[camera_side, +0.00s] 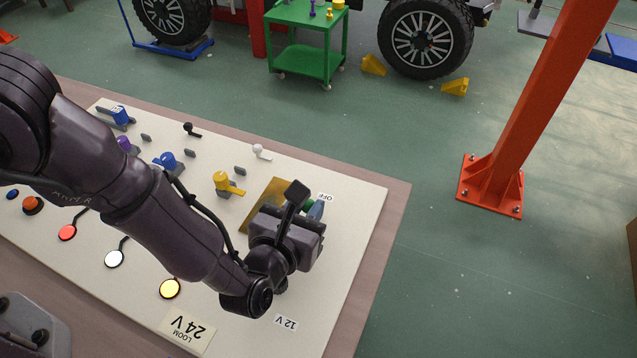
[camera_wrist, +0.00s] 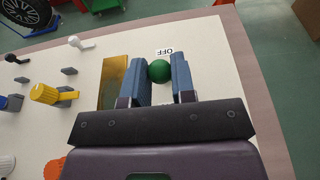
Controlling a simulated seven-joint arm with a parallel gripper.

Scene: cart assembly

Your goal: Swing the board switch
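The board switch has a round green knob (camera_wrist: 159,71) beside the OFF label (camera_wrist: 163,51). In the side view the green knob (camera_side: 308,204) shows only in part behind my gripper. My gripper (camera_side: 312,212) is low over the board's right part. In the wrist view its blue fingers (camera_wrist: 161,78) stand on either side of the knob and seem to touch it. The switch's lever and base are hidden. A brass-coloured plate (camera_wrist: 114,83) lies just left of the fingers.
The pale board (camera_side: 355,215) also carries a yellow switch (camera_side: 226,184), a blue one (camera_side: 167,161) and small levers with a white knob (camera_side: 258,148) and a black one. Coloured round terminals line its near side. The board's right strip is clear.

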